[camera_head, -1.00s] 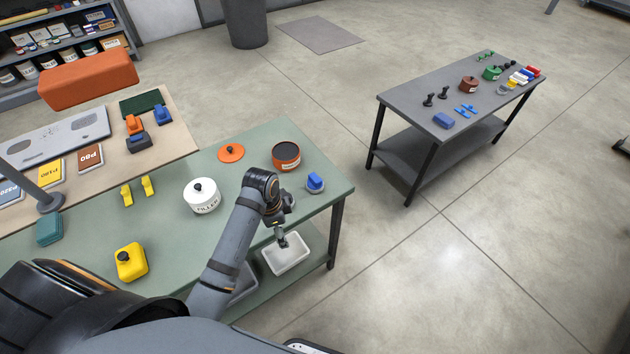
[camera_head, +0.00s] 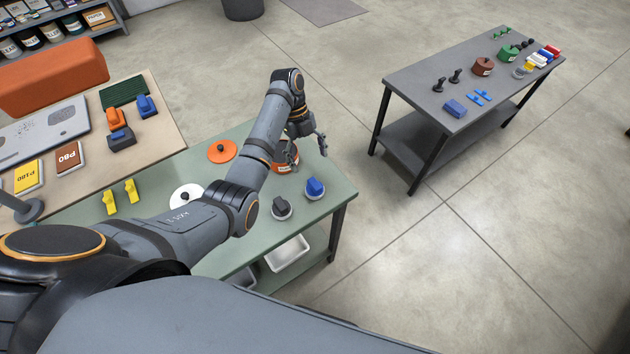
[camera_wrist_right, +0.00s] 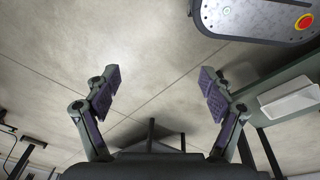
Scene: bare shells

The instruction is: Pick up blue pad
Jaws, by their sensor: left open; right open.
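Several blue things could be the blue pad. A blue block on a round grey base (camera_head: 315,188) sits near the right edge of the green table. My left gripper (camera_head: 312,150) is raised beside the orange tin, just beyond the blue block on the round base, and holds nothing visible. My right gripper (camera_wrist_right: 160,88) shows only in the right wrist view, open and empty, with floor behind it.
A dark-topped round piece (camera_head: 281,207) sits near the green table's (camera_head: 235,245) front edge. The orange tin (camera_head: 286,158) is partly hidden by my left arm. An orange lid (camera_head: 222,151) lies to its left. Open floor separates the two tables.

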